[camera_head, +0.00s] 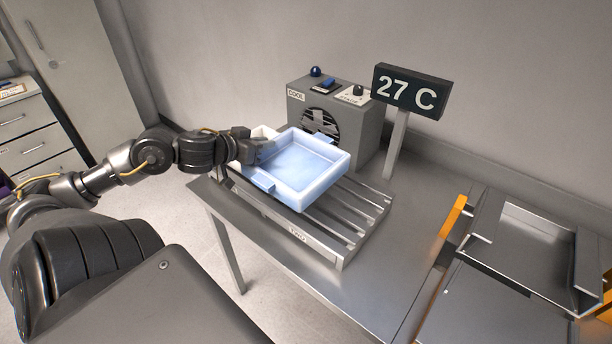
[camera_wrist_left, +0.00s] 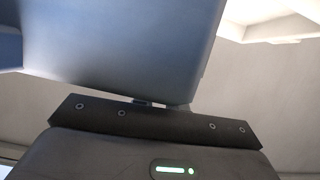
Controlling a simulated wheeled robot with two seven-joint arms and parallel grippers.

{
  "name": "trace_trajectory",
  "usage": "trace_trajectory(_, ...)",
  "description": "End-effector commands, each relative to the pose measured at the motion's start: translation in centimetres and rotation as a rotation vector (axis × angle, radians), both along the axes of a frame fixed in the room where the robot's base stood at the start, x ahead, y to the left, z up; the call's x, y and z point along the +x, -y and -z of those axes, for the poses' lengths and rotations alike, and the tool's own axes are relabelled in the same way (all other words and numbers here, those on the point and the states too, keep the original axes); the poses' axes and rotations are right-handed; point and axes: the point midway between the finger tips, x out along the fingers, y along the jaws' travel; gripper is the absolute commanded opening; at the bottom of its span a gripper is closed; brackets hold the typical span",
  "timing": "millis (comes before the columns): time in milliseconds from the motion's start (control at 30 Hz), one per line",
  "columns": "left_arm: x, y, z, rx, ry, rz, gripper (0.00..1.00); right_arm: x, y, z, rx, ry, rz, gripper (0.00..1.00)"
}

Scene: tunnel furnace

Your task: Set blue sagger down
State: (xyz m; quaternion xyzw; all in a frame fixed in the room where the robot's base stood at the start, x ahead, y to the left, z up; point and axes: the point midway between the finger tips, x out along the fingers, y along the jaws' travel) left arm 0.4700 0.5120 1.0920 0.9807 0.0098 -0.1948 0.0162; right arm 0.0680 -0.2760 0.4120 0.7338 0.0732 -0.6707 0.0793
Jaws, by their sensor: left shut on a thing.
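The blue sagger (camera_head: 300,167) is a shallow, square, pale blue tray with small tabs on its sides. It is over the slatted metal rack (camera_head: 356,212) on the table. I cannot tell whether its underside touches the slats. My left gripper (camera_head: 258,152) is shut on its left side; the fingertips are partly hidden. In the left wrist view the sagger's large blue-grey surface (camera_wrist_left: 120,45) fills the upper part, close to the gripper body. Behind it, a white piece (camera_head: 264,132) shows at the far left corner. My right gripper is not in view.
A grey cooling fan box (camera_head: 345,128) stands behind the rack. A display (camera_head: 410,91) on a post reads 27 C. The metal table (camera_head: 405,240) has bare room right of the rack. A metal tray fixture with orange parts (camera_head: 535,220) is at the far right.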

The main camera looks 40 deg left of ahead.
Motion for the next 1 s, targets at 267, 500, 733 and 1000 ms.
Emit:
trace_trajectory(267,3.4,2.7,1.7,-0.001,0.010,0.002,0.00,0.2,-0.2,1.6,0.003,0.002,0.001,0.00)
trace_trajectory(500,5.2,4.1,4.2,-0.007,0.011,-0.003,0.00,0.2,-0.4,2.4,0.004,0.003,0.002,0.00)
trace_trajectory(733,6.7,5.4,6.6,-0.007,0.008,-0.004,0.00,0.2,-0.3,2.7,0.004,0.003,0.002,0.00)
trace_trajectory(1000,7.1,5.7,7.2,-0.003,0.007,-0.003,0.00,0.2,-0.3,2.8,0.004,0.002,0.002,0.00)
